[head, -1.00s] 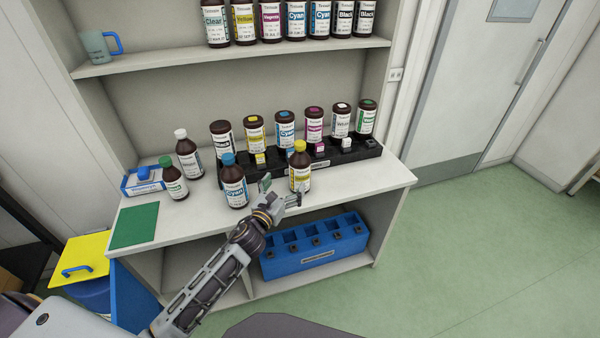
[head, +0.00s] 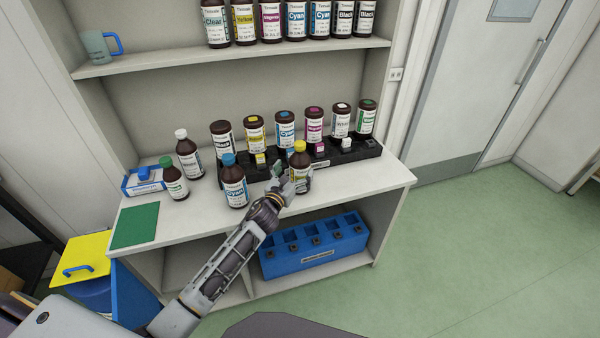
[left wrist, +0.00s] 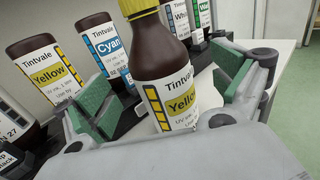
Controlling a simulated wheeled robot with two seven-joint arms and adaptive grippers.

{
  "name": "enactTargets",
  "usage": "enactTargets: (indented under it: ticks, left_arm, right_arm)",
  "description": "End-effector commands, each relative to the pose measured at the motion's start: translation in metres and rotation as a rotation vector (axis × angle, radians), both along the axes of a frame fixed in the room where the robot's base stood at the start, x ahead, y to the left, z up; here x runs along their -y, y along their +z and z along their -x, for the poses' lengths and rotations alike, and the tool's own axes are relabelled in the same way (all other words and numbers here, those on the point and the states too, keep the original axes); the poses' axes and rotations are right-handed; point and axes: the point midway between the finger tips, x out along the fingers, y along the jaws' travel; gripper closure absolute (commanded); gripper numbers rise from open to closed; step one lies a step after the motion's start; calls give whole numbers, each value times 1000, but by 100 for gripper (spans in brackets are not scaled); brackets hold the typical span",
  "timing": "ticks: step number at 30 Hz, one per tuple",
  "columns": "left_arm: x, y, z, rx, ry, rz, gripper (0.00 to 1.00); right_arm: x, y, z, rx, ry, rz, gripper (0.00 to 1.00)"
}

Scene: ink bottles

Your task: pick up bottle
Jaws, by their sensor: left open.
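A brown bottle with a yellow cap and a yellow label (head: 300,158) stands upright on the counter. It also shows large in the left wrist view (left wrist: 165,70). My left gripper (head: 293,179) is open, with its green-padded fingers (left wrist: 165,95) on either side of this bottle. I see a gap between the bottle and the left pad; contact at the right pad is hard to judge. A brown bottle with a blue cap, labelled Cyan (head: 233,183), stands just left of the gripper. My right gripper is not in view.
Behind is a black rack (head: 366,150) holding several inverted brown bottles. Green-capped (head: 173,181) and white-capped (head: 188,156) bottles stand left, near a green mat (head: 135,225). A blue holder (head: 315,245) sits on the lower shelf. The counter's right end is clear.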

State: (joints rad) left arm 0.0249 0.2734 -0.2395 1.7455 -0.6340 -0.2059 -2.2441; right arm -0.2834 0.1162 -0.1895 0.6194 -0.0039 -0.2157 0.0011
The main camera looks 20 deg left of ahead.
Motion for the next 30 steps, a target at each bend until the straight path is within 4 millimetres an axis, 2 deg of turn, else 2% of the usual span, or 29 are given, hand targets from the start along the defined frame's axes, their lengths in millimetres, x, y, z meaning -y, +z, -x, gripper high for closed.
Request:
enactTargets:
  ticks: [17,23,30]
  left_arm:
    - [0,0,-7,0,1,0,4]
    - [1,0,-20,0,1,2,4]
    - [3,-2,-40,0,2,1,4]
  right_arm:
    - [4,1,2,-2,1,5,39]
    - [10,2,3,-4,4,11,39]
    - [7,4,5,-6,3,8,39]
